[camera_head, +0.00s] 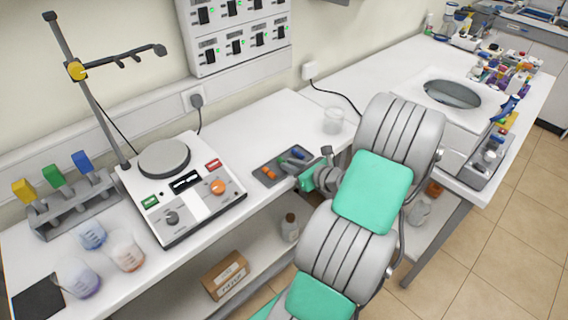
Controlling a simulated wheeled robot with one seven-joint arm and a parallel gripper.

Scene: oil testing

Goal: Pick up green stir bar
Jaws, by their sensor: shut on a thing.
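A small dark tray (262,181) lies on the white bench to the right of the hotplate stirrer. An orange stir bar (269,173) lies in its left part, and a blue stir bar (298,154) shows near its far right side. My gripper (287,161) reaches in over the tray from the right, low and close to its surface. It is shut on the green stir bar (284,158), of which only a small part shows between the fingers. I cannot tell whether the bar still touches the tray.
The hotplate stirrer (180,186) with its upright stand is left of the tray. Several beakers (127,252) and a rack (75,210) with coloured blocks stand farther left. A clear beaker (333,121) stands behind my arm. A shelf below holds a cardboard box (226,277).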

